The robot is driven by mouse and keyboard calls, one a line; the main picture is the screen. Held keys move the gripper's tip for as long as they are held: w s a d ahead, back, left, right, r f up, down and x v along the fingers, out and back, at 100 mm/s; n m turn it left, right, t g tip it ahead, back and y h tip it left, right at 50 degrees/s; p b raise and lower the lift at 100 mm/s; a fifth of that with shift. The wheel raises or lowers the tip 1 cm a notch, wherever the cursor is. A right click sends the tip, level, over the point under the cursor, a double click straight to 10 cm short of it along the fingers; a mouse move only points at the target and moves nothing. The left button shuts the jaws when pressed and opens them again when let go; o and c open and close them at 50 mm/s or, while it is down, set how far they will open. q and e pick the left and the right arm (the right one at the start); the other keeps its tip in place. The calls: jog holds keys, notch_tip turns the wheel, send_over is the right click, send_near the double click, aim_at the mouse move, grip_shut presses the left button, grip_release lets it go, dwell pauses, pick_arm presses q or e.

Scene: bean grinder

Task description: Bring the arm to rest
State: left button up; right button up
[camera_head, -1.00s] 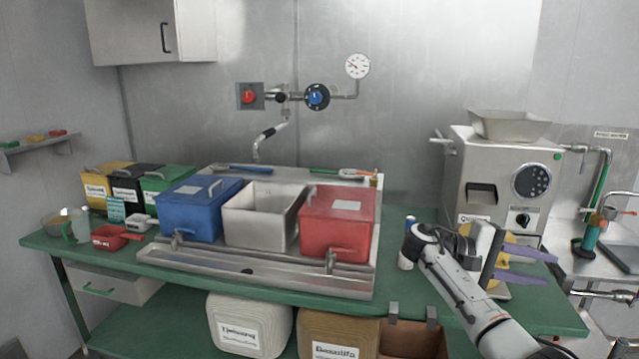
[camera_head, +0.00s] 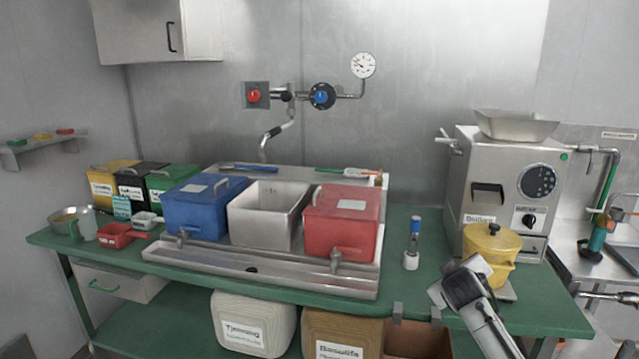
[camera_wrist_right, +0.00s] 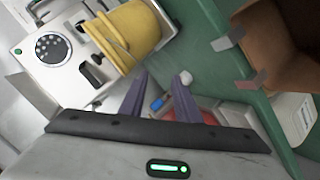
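My right arm comes in at the lower right of the head view, with its wrist in front of the lower left of the yellow lidded pot (camera_head: 491,251). The fingers cannot be made out there. In the right wrist view my right gripper (camera_wrist_right: 160,76) shows two purple fingers spread apart with nothing held. The yellow pot (camera_wrist_right: 128,36) is beyond the fingers in that view. A small blue-and-white bottle (camera_head: 412,246) stands on the green table (camera_head: 415,287) left of the pot. My left gripper is not in view.
The steel grinder (camera_head: 470,190) stands behind the pot. Blue (camera_head: 200,212), white (camera_head: 262,218) and red (camera_head: 340,220) bins sit in the steel tray (camera_head: 205,262). Large containers stand under the table. The table front around the bottle is clear.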

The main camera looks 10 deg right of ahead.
jog(key=w+a+r+t+y, duration=0.6)
jog(key=a+r+t, duration=0.15)
jog(key=a, duration=0.25)
jog(key=s+a+f+g+y, duration=0.1)
jog(key=s+a+f+g, duration=0.1)
jog(key=s+a+f, duration=0.35)
jog(key=s+a+f+g, duration=0.1)
jog(key=s+a+f, duration=0.1)
jog(key=s+f, duration=0.6)
jog(key=s+a+f+g+y, duration=0.1)
jog(key=s+a+f+g, duration=0.2)
jog(key=f, duration=0.7)
jog(key=s+a+f+g, duration=0.1)
jog(key=s+a+f, duration=0.2)
jog(key=s, duration=0.6)
jog(key=s+a+f+g+y, duration=0.1)
jog(key=s+a+f, duration=0.2)
jog(key=s, duration=0.6)
jog(key=s+a+f+g, duration=0.1)
jog(key=s+a+f, duration=0.2)
jog(key=s, duration=0.7)
notch_tip(320, 180, down, 2)
jog(key=shift+a+y, duration=0.3)
jog(key=shift+y, duration=0.1)
